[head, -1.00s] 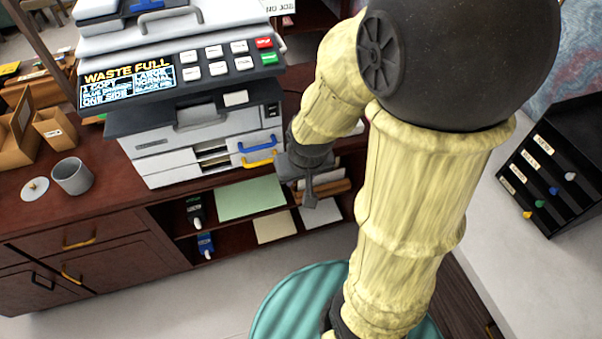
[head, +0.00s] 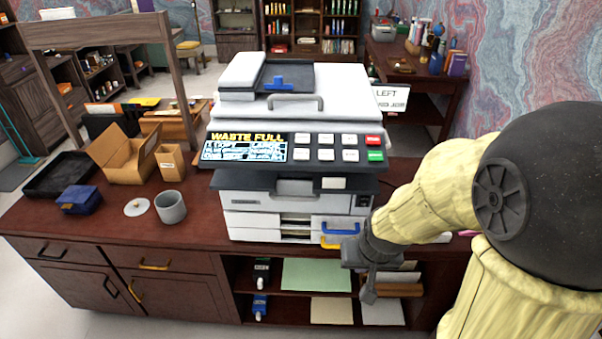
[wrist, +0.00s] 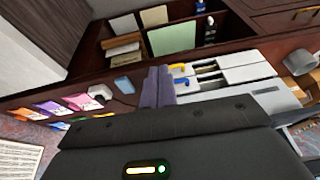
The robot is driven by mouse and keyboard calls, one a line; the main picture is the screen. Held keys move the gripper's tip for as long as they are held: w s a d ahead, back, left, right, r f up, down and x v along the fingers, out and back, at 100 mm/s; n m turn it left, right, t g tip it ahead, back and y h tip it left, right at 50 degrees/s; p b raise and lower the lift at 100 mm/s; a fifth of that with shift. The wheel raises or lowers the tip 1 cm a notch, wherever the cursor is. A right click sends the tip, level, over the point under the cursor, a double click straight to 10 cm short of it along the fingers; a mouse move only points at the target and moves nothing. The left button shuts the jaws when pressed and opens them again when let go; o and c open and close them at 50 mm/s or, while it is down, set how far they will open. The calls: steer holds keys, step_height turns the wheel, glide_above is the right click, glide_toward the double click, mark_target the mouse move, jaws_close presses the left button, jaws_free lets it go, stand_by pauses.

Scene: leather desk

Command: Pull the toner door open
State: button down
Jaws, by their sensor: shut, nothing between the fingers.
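The white and grey copier (head: 345,85) stands on the dark red desk. Its screen (head: 245,147) reads "WASTE FULL". Below the dark ledge is a closed grey front door (head: 255,203) with a grey handle (head: 293,187); no toner label is readable. Under it are small drawers with a blue handle (head: 338,226) and a yellow handle (head: 331,242). My gripper (head: 369,291) is shut and empty, in front of the copier's lower right corner and below those handles. In the wrist view its fingers (wrist: 157,88) are together, beside the blue handle (wrist: 183,82) in the picture, apparently apart from it.
Open shelves (head: 318,273) under the desk hold paper and bottles. A grey cup (head: 171,208), a lid (head: 137,207), a cardboard box (head: 125,158) and a black tray (head: 58,176) stand left of the copier. The floor in front of the cabinet is partly visible.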

steer(key=w+a+r+t+p, duration=0.3)
steer(key=w+a+p, duration=0.3)
steer(key=w, duration=0.4)
steer(key=t+p, duration=0.2)
steer(key=t, duration=0.2)
glide_toward(301, 190)
steer(key=v, duration=0.5)
steer(key=shift+w+a+r+h, duration=0.15)
steer(key=shift+w+a+h, duration=0.25)
steer(key=shift+a, duration=0.1)
steer(key=p+x, duration=0.3)
steer(key=x, duration=0.7)
steer(key=shift+s+d, duration=0.1)
steer(key=shift+s, duration=0.05)
steer(key=shift+f+b, duration=0.25)
steer(key=shift+b, duration=0.1)
